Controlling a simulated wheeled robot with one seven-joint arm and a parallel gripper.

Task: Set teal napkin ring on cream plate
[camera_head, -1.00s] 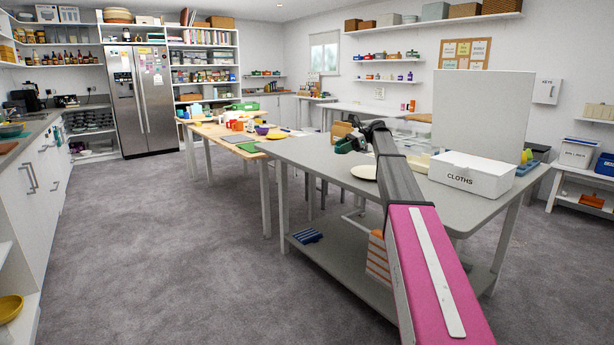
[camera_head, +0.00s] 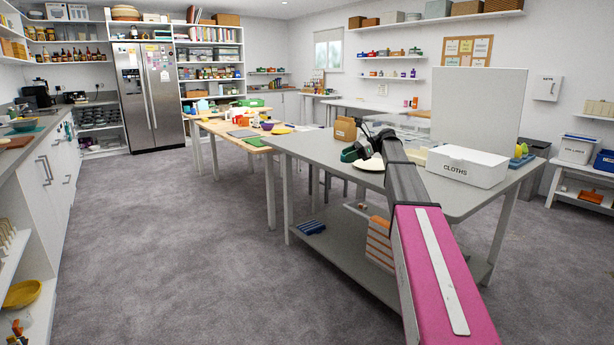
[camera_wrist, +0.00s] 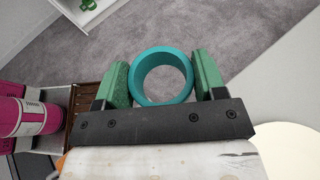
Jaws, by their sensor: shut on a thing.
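The teal napkin ring (camera_wrist: 162,76) sits between the green finger pads of my gripper (camera_wrist: 162,78) in the wrist view, its open hole facing the camera. The gripper is shut on it. The cream plate (camera_wrist: 285,152) shows partly at the lower right of the wrist view, apart from the ring. In the head view the plate (camera_head: 373,165) lies on the grey table (camera_head: 420,190), partly hidden by my arm. The ring cannot be made out there.
A white CLOTHS box (camera_head: 467,165) stands on the table right of my arm. An upright white panel (camera_head: 477,107) rises at the back. A wooden table (camera_head: 225,130) with several items is farther left. Open carpet lies left.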

